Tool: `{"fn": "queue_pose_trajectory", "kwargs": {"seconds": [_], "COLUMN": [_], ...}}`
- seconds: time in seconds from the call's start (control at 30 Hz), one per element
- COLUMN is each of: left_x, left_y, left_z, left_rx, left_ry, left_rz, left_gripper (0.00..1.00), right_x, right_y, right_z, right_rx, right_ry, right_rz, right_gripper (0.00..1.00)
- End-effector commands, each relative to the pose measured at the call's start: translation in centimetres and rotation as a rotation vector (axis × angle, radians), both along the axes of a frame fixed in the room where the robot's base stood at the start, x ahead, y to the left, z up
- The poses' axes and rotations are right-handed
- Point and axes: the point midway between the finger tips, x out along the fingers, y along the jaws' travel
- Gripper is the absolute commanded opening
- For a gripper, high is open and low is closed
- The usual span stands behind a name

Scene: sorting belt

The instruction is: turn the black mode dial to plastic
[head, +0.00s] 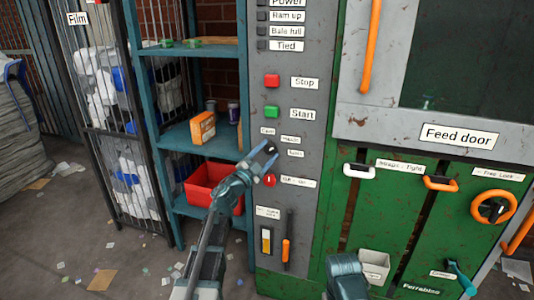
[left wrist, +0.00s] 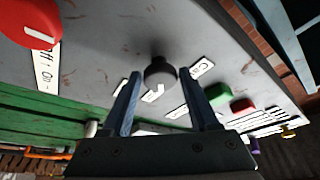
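The black mode dial (head: 270,149) is on the grey control panel, below the green start button, with small white labels around it that are too small to read surely. My left gripper (head: 267,155) is at the dial, partly covering it. In the left wrist view the dial (left wrist: 160,72) shows between the two fingertips of the left gripper (left wrist: 160,80), with a gap on each side. The fingers are apart and look clear of it; how deep the dial sits between them I cannot tell. A part of my right arm shows at the bottom; its gripper does not.
A red switch (head: 269,180) labelled off and on sits just below the dial. The green start button (head: 271,112) and red stop button (head: 271,81) are above. An orange-handled lever (head: 287,245) is lower on the panel. A blue shelf (head: 188,134) with a red bin (head: 208,178) stands left.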

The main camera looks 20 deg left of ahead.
Motion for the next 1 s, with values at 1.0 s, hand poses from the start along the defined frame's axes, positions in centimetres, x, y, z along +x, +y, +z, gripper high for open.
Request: {"fn": "queue_pose_trajectory", "kwargs": {"seconds": [1.0], "left_x": [-10.2], "left_y": [3.5], "left_z": [-2.9], "left_rx": [0.001], "left_ry": [0.000], "left_rz": [0.002], "left_gripper": [0.81], "right_x": [0.0], "right_y": [0.0], "right_z": [-2.9], "right_rx": [0.000], "right_ry": [0.000], "right_rz": [0.000], "right_gripper": [0.00]}}
